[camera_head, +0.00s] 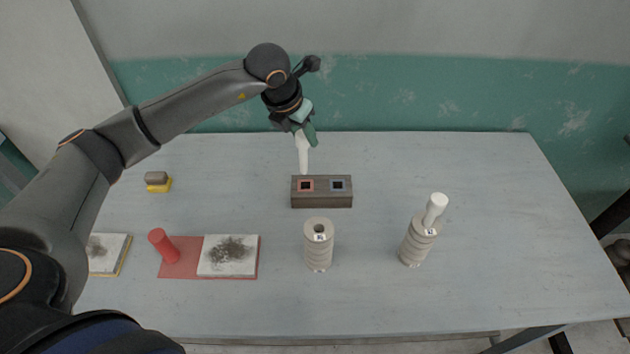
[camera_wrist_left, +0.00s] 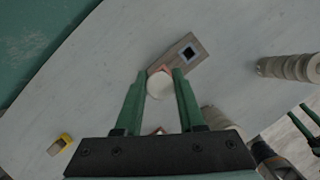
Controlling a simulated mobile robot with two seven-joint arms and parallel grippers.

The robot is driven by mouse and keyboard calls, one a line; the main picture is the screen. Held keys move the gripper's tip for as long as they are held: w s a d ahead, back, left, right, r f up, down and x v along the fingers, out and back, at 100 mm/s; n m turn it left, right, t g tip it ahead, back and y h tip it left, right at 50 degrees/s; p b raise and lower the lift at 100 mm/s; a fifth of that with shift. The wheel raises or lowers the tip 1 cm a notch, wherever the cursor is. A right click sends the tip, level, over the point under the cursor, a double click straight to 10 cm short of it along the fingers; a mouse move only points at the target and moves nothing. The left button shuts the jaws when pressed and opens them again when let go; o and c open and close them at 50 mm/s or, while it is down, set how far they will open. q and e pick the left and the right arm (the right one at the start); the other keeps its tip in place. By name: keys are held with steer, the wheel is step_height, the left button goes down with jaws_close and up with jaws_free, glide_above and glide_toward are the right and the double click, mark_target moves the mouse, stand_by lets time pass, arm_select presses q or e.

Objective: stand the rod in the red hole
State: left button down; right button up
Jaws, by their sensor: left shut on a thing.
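My left gripper (camera_head: 304,133) is shut on a white rod (camera_head: 303,156) and holds it about upright. The rod's lower end shows just behind the back edge of a dark wooden block (camera_head: 321,200); I cannot tell how high it is above it. The block has a red-rimmed hole (camera_head: 305,185) on the left and a blue-rimmed hole (camera_head: 337,185) on the right. In the left wrist view the rod (camera_wrist_left: 160,85) sits between the green fingers and covers most of the red rim. My right gripper (camera_wrist_left: 304,124) shows at that view's right edge, its green fingers apart.
A ribbed cylinder (camera_head: 318,250) with a top hole stands in front of the block. Another (camera_head: 419,243), right, carries a white rod (camera_head: 436,205). A red cylinder (camera_head: 163,244) and speckled slab (camera_head: 228,262) are on a red mat (camera_head: 184,268). A yellow-based brush (camera_head: 158,187) lies left.

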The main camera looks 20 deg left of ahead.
mark_target(305, 167)
arm_select(q)
steer(key=shift+w+f, duration=0.25)
steer(key=shift+f, duration=0.05)
steer(key=f+b, duration=0.3)
steer(key=f, duration=0.1)
steer(key=shift+s, duration=0.2)
step_height(305, 167, down, 6)
steer(key=b, duration=0.3)
steer(key=shift+r, duration=0.15)
arm_select(e)
step_height(305, 167, down, 6)
steer(key=shift+s+f, duration=0.25)
steer(key=shift+s, duration=0.15)
arm_select(q)
steer(key=c, duration=0.5)
jaws_free()
steer(key=shift+r, duration=0.15)
steer(key=v, duration=1.2)
steer(key=shift+w+b, duration=0.1)
steer(key=shift+b, duration=0.3)
arm_select(e)
steer(key=shift+f, duration=0.4)
